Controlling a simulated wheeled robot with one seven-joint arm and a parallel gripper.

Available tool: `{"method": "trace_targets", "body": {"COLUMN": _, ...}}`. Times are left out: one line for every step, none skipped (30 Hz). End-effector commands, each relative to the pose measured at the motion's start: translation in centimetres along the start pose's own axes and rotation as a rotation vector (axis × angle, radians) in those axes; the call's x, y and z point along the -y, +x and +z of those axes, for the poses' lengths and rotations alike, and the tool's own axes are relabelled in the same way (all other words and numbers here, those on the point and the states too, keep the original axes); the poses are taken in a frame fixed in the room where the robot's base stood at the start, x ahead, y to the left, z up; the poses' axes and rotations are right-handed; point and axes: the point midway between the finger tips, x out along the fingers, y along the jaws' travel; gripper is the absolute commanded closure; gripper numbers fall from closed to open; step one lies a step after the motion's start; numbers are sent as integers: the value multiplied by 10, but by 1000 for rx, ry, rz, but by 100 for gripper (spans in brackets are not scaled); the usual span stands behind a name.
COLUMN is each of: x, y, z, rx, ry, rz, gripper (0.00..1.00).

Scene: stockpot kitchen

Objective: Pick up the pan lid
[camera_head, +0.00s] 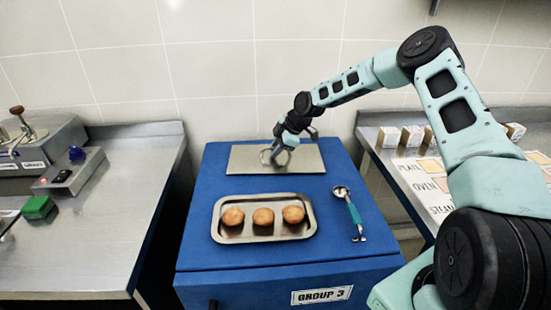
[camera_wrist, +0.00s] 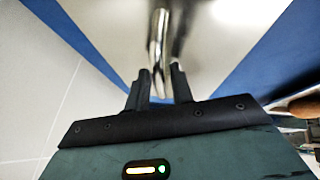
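The pan lid (camera_head: 240,160) is a flat, rectangular metal sheet at the back of the blue cabinet top, with a raised loop handle near its middle. It appears to lie flat. The lid also fills the upper part of the wrist view (camera_wrist: 225,40).
A metal tray (camera_head: 265,238) with three round buns stands in front of the lid. A teal-handled scoop (camera_head: 350,213) lies to its right. Steel counters flank the blue cabinet (camera_head: 230,275); the right one holds small boxes and labelled cards. A tiled wall is close behind.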

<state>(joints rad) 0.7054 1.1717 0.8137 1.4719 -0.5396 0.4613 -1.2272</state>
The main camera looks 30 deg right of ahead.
Motion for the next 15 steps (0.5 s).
{"method": "trace_targets", "body": {"x": 0, "y": 0, "z": 0, "rx": 0, "ry": 0, "rz": 0, "gripper": 88}}
{"method": "trace_targets", "body": {"x": 0, "y": 0, "z": 0, "rx": 0, "ry": 0, "rz": 0, "gripper": 96}}
{"method": "trace_targets", "body": {"x": 0, "y": 0, "z": 0, "rx": 0, "ry": 0, "rz": 0, "gripper": 100}}
{"method": "trace_targets", "body": {"x": 0, "y": 0, "z": 0, "rx": 0, "ry": 0, "rz": 0, "gripper": 100}}
{"method": "trace_targets", "body": {"x": 0, "y": 0, "z": 0, "rx": 0, "ry": 0, "rz": 0, "gripper": 100}}
{"method": "trace_targets", "body": {"x": 0, "y": 0, "z": 0, "rx": 0, "ry": 0, "rz": -1, "gripper": 100}}
{"method": "trace_targets", "body": {"x": 0, "y": 0, "z": 0, "rx": 0, "ry": 0, "rz": -1, "gripper": 100}}
{"method": "trace_targets", "body": {"x": 0, "y": 0, "z": 0, "rx": 0, "ry": 0, "rz": -1, "gripper": 100}}
{"method": "trace_targets", "body": {"x": 0, "y": -1, "z": 0, "rx": 0, "ry": -1, "rz": 1, "gripper": 100}}
{"method": "trace_targets", "body": {"x": 0, "y": -1, "z": 0, "rx": 0, "ry": -1, "rz": 1, "gripper": 100}}
{"method": "trace_targets", "body": {"x": 0, "y": -1, "z": 0, "rx": 0, "ry": 0, "rz": 1, "gripper": 100}}
{"method": "trace_targets", "body": {"x": 0, "y": -1, "z": 0, "rx": 0, "ry": 0, "rz": 1, "gripper": 100}}
{"method": "trace_targets", "body": {"x": 0, "y": -1, "z": 0, "rx": 0, "ry": 0, "rz": 1, "gripper": 100}}
{"method": "trace_targets", "body": {"x": 0, "y": -1, "z": 0, "rx": 0, "ry": 0, "rz": 1, "gripper": 100}}
{"method": "trace_targets", "body": {"x": -1, "y": -2, "z": -1, "rx": 0, "ry": 0, "rz": 1, "gripper": 100}}
